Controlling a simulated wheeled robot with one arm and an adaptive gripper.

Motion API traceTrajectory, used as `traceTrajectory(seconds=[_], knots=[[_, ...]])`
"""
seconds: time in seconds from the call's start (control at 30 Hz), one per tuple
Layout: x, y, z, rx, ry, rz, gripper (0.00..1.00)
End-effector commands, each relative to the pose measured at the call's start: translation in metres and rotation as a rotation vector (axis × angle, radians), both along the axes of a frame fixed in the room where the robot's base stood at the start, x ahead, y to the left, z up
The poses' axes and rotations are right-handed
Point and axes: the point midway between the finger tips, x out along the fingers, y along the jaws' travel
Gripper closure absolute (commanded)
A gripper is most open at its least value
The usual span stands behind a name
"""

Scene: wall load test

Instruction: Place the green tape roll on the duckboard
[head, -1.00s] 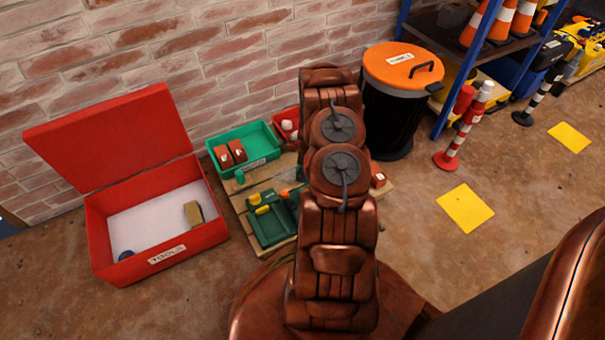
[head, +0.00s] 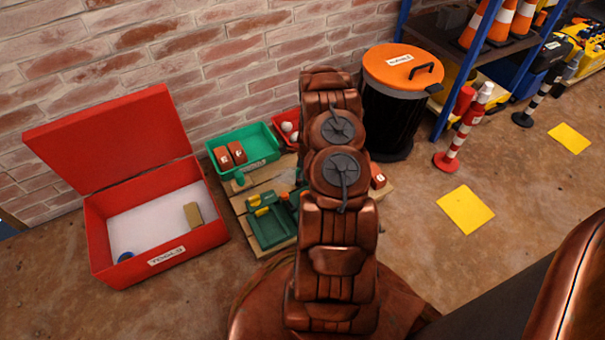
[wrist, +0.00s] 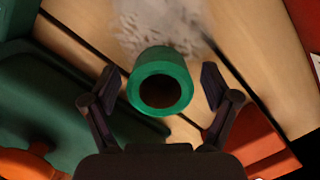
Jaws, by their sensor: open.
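The green tape roll (wrist: 158,63) shows in the middle of the wrist view, its round hole facing the camera. My gripper (wrist: 158,88) is open, with one finger on each side of the roll and a visible gap at both sides. Pale wooden slats of the duckboard (wrist: 82,30) show behind the roll; I cannot tell if the roll touches them. In the head view the duckboard (head: 234,205) lies on the floor by the wall, partly covered by trays. My arm hides the gripper there.
A dark green tray (head: 270,228) holding yellow items, a green bin (head: 262,165) with red blocks, and a red bin (head: 280,122) crowd the duckboard. An open red toolbox (head: 100,240) stands left, a black barrel (head: 388,115) right.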

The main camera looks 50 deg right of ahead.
Motion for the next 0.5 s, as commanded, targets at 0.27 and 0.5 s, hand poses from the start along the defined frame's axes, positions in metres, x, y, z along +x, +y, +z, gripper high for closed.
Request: traceTrajectory(seconds=[0.27,0.5], knots=[[-0.001,-0.001,0.011,-0.001,0.000,0.000,0.14],[-0.004,-0.004,0.050,-0.005,-0.002,0.001,0.14]])
